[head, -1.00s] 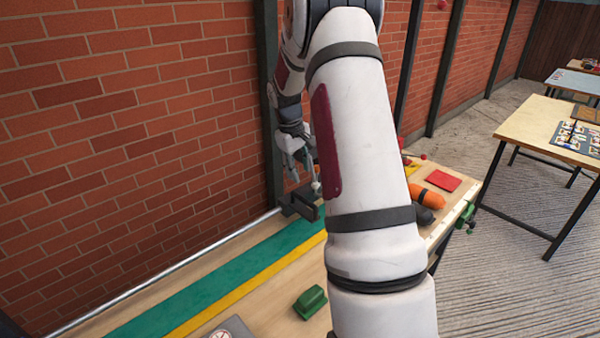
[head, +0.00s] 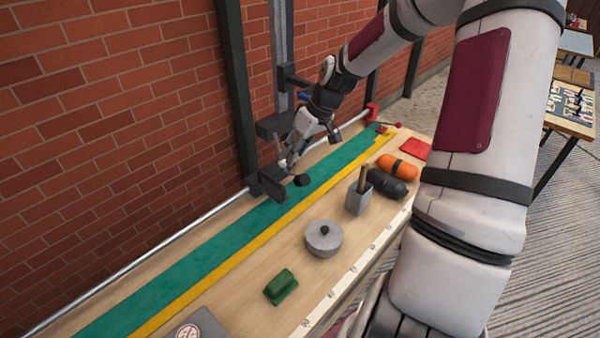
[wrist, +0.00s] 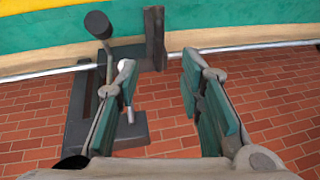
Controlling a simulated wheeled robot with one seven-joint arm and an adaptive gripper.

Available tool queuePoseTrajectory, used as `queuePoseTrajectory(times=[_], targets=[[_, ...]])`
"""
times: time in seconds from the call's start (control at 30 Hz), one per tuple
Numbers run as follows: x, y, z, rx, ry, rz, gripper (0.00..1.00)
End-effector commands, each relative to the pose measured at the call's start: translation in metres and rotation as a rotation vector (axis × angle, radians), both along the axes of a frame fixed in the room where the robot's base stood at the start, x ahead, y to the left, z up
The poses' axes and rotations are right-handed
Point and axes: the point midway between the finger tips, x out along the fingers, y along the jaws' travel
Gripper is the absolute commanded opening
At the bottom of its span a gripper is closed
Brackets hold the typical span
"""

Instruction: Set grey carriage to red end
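The dark grey carriage (head: 268,186) sits on the metal rail (head: 150,256) along the wall side of the bench. A stalk with a black knob (wrist: 98,25) rises from it in the wrist view. The red end piece (head: 372,112) stands at the far end of the rail. My gripper (head: 287,160) is over the rail beside the carriage, pointing down. The carriage body (wrist: 75,120) is left of and partly behind the left finger. I cannot tell whether they touch.
Green and yellow strips (head: 200,245) run beside the rail. A lidded grey pot (head: 323,238), a green block (head: 281,287), a grey holder (head: 358,196), and black (head: 388,184) and orange (head: 398,166) rolls stand towards the front. The brick wall (head: 110,120) is close behind the rail.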

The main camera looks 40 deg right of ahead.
Motion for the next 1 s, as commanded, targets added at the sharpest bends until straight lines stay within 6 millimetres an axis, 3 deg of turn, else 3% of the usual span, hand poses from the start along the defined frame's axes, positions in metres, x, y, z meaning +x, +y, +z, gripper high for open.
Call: queuePoseTrajectory(times=[0.27, 0.7, 1.0], targets=[[0.005, 0.009, -0.011, 0.016, -0.019, 0.008, 0.35], [0.034, 0.030, -0.086, 0.016, -0.018, 0.009, 0.35], [0.046, 0.038, -0.118, 0.014, -0.019, 0.005, 0.35]])
